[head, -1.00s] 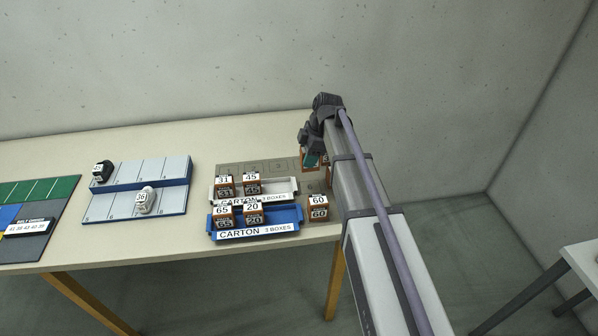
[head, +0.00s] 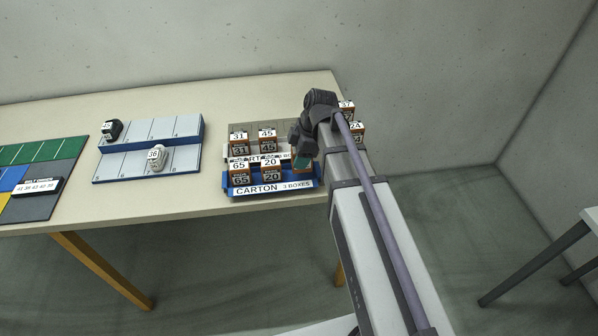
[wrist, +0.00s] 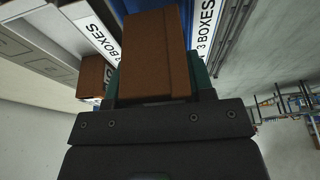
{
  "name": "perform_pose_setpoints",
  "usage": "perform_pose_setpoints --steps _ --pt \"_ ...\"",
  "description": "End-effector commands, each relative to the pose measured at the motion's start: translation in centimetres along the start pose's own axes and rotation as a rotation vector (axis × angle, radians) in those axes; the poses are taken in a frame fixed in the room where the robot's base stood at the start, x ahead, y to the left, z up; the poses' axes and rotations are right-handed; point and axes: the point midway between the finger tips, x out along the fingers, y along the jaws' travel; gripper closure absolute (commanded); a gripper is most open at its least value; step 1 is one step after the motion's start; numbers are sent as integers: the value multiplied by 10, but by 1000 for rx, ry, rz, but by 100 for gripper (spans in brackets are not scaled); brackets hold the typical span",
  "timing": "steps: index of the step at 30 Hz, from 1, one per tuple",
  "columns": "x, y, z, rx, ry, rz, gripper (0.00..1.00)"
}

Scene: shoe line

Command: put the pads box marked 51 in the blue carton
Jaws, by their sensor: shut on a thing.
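My gripper (head: 302,158) is shut on a brown pads box (wrist: 155,55), seen in the wrist view between the teal fingers. Its number does not show. In the head view the gripper and box are at the right end of the blue carton (head: 272,188), and I cannot tell whether the box touches the carton's floor. The blue carton holds boxes marked 65 (head: 239,173) and 20 (head: 271,170) at its left and middle. Part of its blue inside shows in the wrist view (wrist: 205,20).
Behind is a white carton, partly hidden, with boxes marked 31 (head: 239,143) and 45 (head: 267,140). Boxes marked 37 (head: 346,106) and 24 (head: 356,131) stand right of my arm. A blue-grey rack (head: 150,148) with two shoes is left.

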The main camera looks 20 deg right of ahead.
Motion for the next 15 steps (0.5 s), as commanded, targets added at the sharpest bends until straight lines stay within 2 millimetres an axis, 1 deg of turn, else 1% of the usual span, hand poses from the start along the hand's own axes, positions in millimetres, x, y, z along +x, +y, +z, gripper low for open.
perform_pose_setpoints --steps 3,6,10,15 --pt "24 0 7 0 0 0 76" --pt "38 0 12 0 0 0 76" --pt "33 0 10 0 0 0 76" --pt "35 0 11 0 0 0 76"
